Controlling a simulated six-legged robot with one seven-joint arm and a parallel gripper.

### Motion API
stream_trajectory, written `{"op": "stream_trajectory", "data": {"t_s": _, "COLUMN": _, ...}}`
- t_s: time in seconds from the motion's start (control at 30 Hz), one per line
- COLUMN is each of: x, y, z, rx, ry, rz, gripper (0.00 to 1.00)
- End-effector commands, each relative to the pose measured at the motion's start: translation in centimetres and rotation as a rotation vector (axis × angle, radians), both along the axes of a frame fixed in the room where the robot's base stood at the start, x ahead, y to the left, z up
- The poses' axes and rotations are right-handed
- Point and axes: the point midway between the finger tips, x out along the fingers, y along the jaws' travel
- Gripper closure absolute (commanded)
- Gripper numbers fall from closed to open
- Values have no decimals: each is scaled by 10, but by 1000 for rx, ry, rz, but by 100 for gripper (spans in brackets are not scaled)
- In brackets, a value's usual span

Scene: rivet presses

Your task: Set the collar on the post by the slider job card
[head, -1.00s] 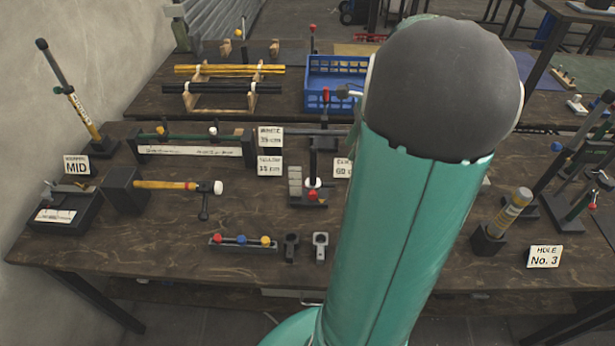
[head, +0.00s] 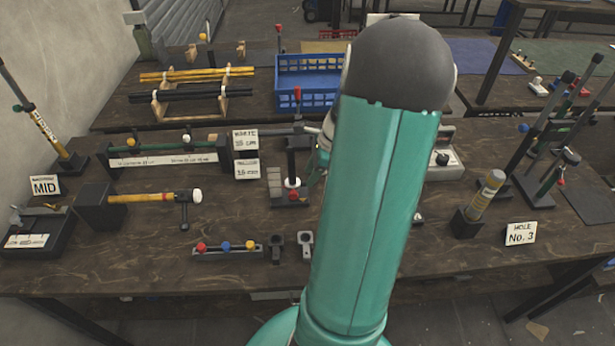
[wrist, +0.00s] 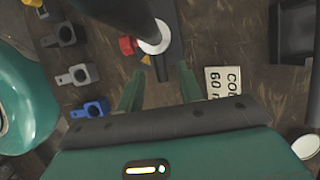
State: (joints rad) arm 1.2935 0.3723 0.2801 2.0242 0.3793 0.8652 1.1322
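The black post (head: 291,158) stands upright on a dark base in the middle of the table. A white collar (head: 291,183) is around it, low down, with a red knob beside it. In the wrist view, the post (wrist: 120,12) runs in from the top and the white collar (wrist: 155,38) with its red knob lies ahead of the fingers. My gripper (wrist: 160,73) is open and empty, a little short of the collar. A job card (wrist: 223,84) reading "CO… 60" lies right of the fingers. In the head view my arm hides the gripper and that card.
Black (head: 276,243) and grey (head: 305,243) clamps lie in front. A blue clamp (wrist: 90,110) shows in the wrist view.

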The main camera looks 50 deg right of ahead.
Motion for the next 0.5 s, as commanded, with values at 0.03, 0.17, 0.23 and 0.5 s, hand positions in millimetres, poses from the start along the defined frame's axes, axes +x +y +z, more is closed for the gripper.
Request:
{"op": "stream_trajectory", "data": {"t_s": 0.03, "x": 2, "y": 3, "z": -8, "rx": 4, "ry": 1, "rz": 2, "gripper": 64}}
{"op": "stream_trajectory", "data": {"t_s": 0.17, "x": 7, "y": 7, "z": -18, "rx": 2, "ry": 0, "rz": 2, "gripper": 64}}
{"op": "stream_trajectory", "data": {"t_s": 0.23, "x": 9, "y": 7, "z": -21, "rx": 1, "ry": -1, "rz": 2, "gripper": 64}}
{"op": "stream_trajectory", "data": {"t_s": 0.5, "x": 9, "y": 8, "z": -22, "rx": 0, "ry": 0, "rz": 3, "gripper": 66}}
